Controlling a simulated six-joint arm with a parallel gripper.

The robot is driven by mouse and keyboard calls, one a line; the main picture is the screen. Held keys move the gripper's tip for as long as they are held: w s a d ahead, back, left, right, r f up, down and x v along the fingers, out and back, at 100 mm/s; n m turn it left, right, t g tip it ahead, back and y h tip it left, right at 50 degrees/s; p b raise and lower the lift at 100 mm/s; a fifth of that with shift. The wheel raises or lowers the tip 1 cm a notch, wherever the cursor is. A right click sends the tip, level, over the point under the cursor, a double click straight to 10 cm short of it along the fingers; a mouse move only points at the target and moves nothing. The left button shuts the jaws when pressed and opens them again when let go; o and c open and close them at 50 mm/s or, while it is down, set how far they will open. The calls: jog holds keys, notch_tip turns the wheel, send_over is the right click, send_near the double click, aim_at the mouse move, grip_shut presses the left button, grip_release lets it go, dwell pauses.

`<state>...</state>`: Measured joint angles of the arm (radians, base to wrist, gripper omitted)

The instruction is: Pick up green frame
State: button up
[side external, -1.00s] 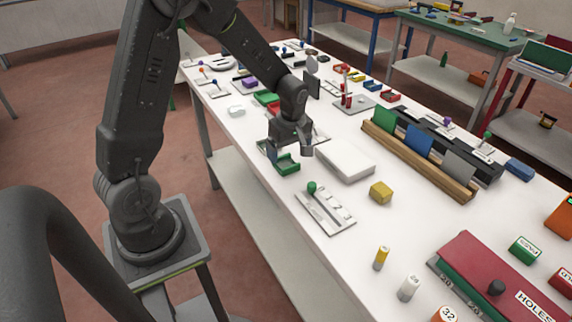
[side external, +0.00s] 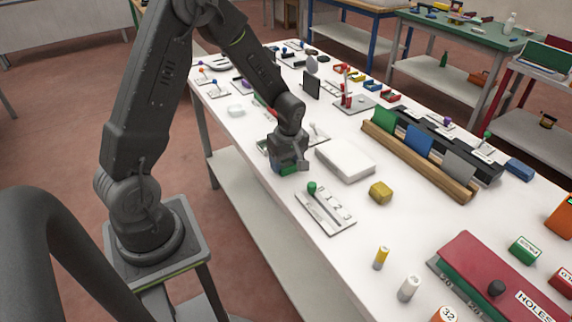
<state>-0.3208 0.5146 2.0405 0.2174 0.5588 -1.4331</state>
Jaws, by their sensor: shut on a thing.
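The green frame (side external: 289,170) is a small, low green piece on the white table, near its front edge. It is mostly hidden by my gripper (side external: 288,168), and only a strip of green shows below and between the fingers. My gripper points down over it and is shut on it. I cannot tell whether the frame still touches the table.
A white block (side external: 345,160) lies just right of my gripper. A wooden rack (side external: 420,160) holds green, blue and grey panels.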

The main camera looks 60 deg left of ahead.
jog(key=shift+c, duration=1.3)
jog(key=shift+r, duration=0.1)
